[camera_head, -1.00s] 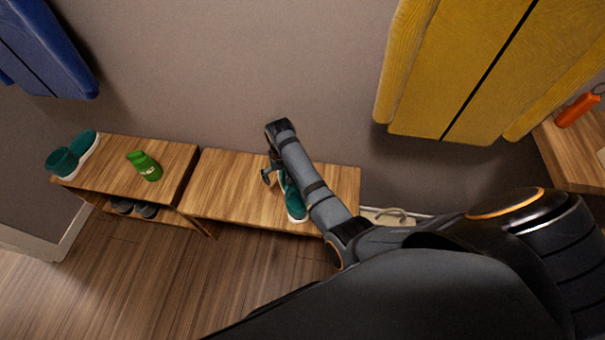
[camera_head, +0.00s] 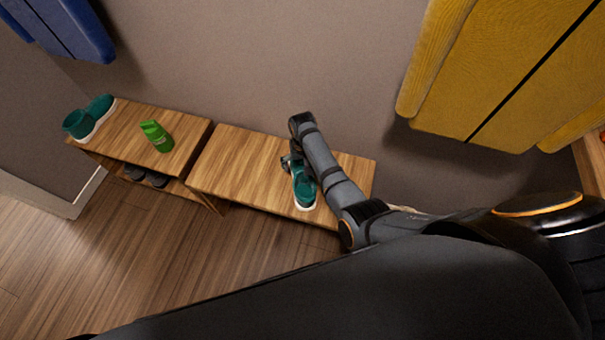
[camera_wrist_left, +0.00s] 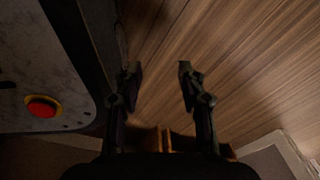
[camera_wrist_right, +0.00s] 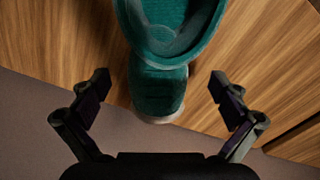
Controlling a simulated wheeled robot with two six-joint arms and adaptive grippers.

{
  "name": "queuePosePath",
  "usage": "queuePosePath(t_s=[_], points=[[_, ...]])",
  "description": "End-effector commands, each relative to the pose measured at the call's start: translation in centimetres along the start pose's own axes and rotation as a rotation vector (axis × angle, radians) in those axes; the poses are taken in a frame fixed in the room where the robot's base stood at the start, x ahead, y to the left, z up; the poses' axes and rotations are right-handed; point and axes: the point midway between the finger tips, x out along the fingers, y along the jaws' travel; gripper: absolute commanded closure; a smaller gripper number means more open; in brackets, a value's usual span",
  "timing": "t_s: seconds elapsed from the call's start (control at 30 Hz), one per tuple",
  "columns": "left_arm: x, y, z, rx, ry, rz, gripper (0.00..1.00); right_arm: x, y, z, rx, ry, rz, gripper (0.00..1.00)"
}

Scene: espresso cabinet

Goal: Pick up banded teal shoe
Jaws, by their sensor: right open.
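A teal shoe (camera_head: 304,188) with a white sole stands on the right wooden bench, partly hidden by my right arm. In the right wrist view the teal shoe (camera_wrist_right: 158,88) points its rounded end in between the fingers of my right gripper (camera_wrist_right: 158,85). The fingers are open on either side, with a gap to the shoe. My right gripper (camera_head: 291,163) is mostly hidden behind its arm in the head view. Another teal shoe (camera_head: 88,120) stands on the left bench. I cannot make out a band on either. My left gripper (camera_wrist_left: 159,75) is open and empty above the floor.
A green bottle-like item (camera_head: 156,136) stands on the left bench (camera_head: 185,130), with dark shoes (camera_head: 145,176) on its lower shelf. The right bench (camera_head: 235,165) is clear left of the shoe. Yellow (camera_head: 500,80) and blue (camera_head: 70,30) hanging items are above.

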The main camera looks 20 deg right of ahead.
Motion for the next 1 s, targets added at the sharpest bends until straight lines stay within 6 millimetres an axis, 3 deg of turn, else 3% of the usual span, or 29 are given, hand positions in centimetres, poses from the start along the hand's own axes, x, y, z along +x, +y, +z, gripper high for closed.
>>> queuePosePath(t_s=[0.03,0.13,0.43,0.9,1.0], points=[[0.6,0.1,0.0,0.000,0.002,0.001,0.60,1.3,0.0,0.2,0.000,-0.002,0.001,0.01],[1.1,0.1,0.0,-0.001,-0.005,0.000,0.60,2.6,0.0,0.1,0.000,0.000,0.001,0.01],[0.8,-0.5,-1.3,0.002,0.007,-0.007,0.60,2.9,0.1,0.1,0.000,0.001,0.000,0.02],[0.8,-0.6,-0.5,0.003,-0.002,-0.008,0.60,2.9,0.1,0.1,0.000,0.001,0.000,0.66],[0.8,-0.6,-0.5,0.003,-0.002,-0.008,0.60,2.8,0.0,0.1,0.000,0.002,0.000,0.72]])
